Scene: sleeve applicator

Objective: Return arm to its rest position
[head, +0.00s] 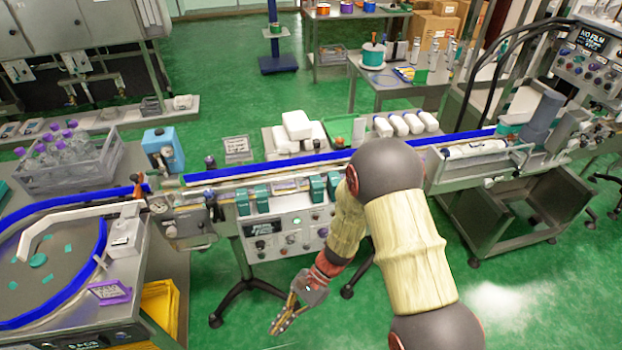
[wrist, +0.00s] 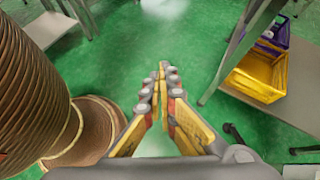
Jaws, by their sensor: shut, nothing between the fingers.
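My arm crosses the right half of the head view and bends down in front of the machine. My gripper (head: 277,328) hangs low over the green floor, in front of the control panel (head: 288,235) and apart from it. In the wrist view my gripper (wrist: 163,68) has its two yellow and grey fingers together at the tips, with nothing between them. Bare green floor shows beyond the fingertips.
A conveyor (head: 265,168) with blue rails runs behind my arm. A rotary table (head: 60,262) with green pieces stands at left, above a yellow bin (head: 160,305), also in the wrist view (wrist: 258,75). A grey crate of bottles (head: 70,172) is at far left.

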